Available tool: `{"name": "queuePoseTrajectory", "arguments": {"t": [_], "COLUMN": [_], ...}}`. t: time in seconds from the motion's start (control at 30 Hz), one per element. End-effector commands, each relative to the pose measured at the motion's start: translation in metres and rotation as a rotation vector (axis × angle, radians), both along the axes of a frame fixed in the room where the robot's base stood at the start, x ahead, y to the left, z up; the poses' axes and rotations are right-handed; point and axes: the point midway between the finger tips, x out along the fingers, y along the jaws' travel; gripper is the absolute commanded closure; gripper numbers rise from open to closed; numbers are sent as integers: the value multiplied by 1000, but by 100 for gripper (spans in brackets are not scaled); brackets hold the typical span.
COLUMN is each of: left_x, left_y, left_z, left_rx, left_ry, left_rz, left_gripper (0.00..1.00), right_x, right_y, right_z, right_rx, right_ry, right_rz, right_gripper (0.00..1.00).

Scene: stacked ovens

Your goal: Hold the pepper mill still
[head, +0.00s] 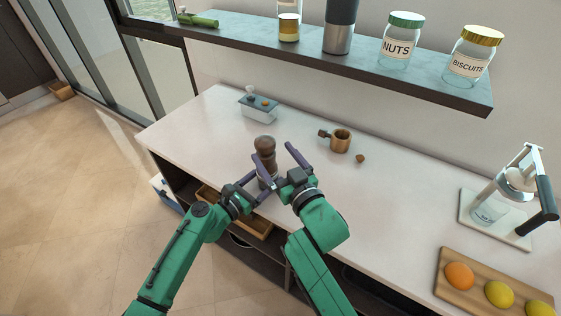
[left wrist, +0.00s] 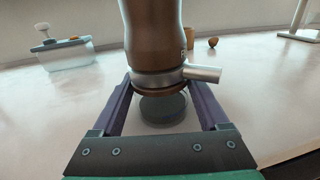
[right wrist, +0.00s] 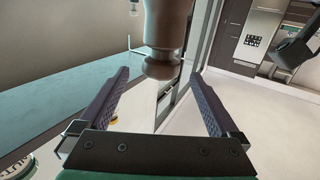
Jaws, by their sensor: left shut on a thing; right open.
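The dark brown pepper mill (head: 265,143) stands upright near the counter's front edge. In the left wrist view its brown body (left wrist: 152,35) has a metal band with a short side spout, above a dark round base. My left gripper (head: 264,181) is shut on the mill low down, with a finger on each side (left wrist: 160,88). My right gripper (head: 272,151) is open by the mill's upper part. In the right wrist view the mill's rounded end (right wrist: 163,50) lies between the spread fingers (right wrist: 160,80), with gaps on both sides. The grippers partly hide the mill's lower part in the head view.
On the pale counter (head: 400,205) stand a small container (head: 259,109), a wooden cup (head: 340,141) with a small brown item (head: 360,158) beside it, a press (head: 497,205) and a fruit board (head: 450,293). A shelf (head: 300,52) holding jars overhangs the back.

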Motion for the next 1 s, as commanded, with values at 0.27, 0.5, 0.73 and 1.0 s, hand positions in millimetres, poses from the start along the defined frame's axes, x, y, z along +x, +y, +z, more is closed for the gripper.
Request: {"name": "queuePoseTrajectory", "arguments": {"t": [0.27,0.5,0.73,1.0], "left_x": [0,0,0,0], "left_y": [0,0,0,0], "left_z": [-1,-1,0,0], "left_rx": [1,0,0,-1], "left_ry": [2,1,1,1], "left_rz": [0,0,0,0], "left_gripper": [100,100,100,100], "right_x": [-34,-34,-37,-37], "right_y": [-16,-16,-16,-50], "right_z": [0,1,-3,-3], "right_rx": [-1,-1,-9,-7], "right_ry": [-1,-3,-38,-21], "right_rz": [-1,0,133,357], "right_gripper": [2,2,2,2]}}
